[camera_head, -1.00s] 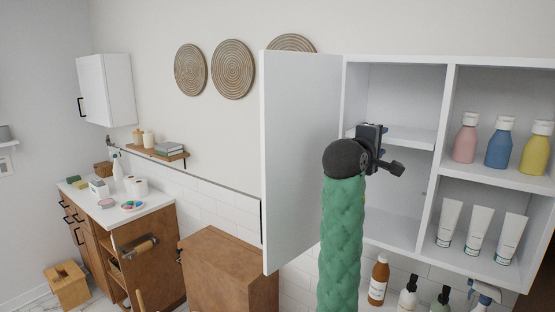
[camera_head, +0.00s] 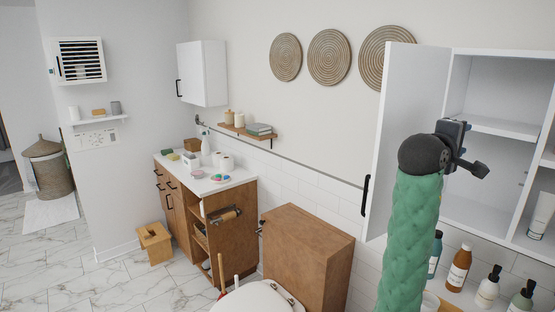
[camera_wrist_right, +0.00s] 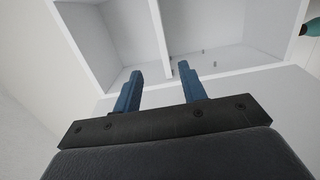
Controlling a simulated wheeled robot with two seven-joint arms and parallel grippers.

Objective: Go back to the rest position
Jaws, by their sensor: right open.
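My right gripper (camera_head: 468,150) is at the right of the head view, at the end of my green-sleeved arm. It is in front of the open white wall cabinet (camera_head: 493,127). In the right wrist view the two blue fingers of the right gripper (camera_wrist_right: 158,84) stand apart with nothing between them. The cabinet's shelf compartments (camera_wrist_right: 215,62) show beyond the fingertips. The cabinet door (camera_head: 405,130) stands open to the left of my arm. My left gripper is not in view.
Bottles (camera_head: 458,268) stand below the cabinet. A wooden box-like cabinet (camera_head: 305,250) and a toilet (camera_head: 262,298) are left of my arm. A wooden counter unit (camera_head: 232,200) and a small stool (camera_head: 155,243) stand farther left. The marble floor (camera_head: 85,260) at left is clear.

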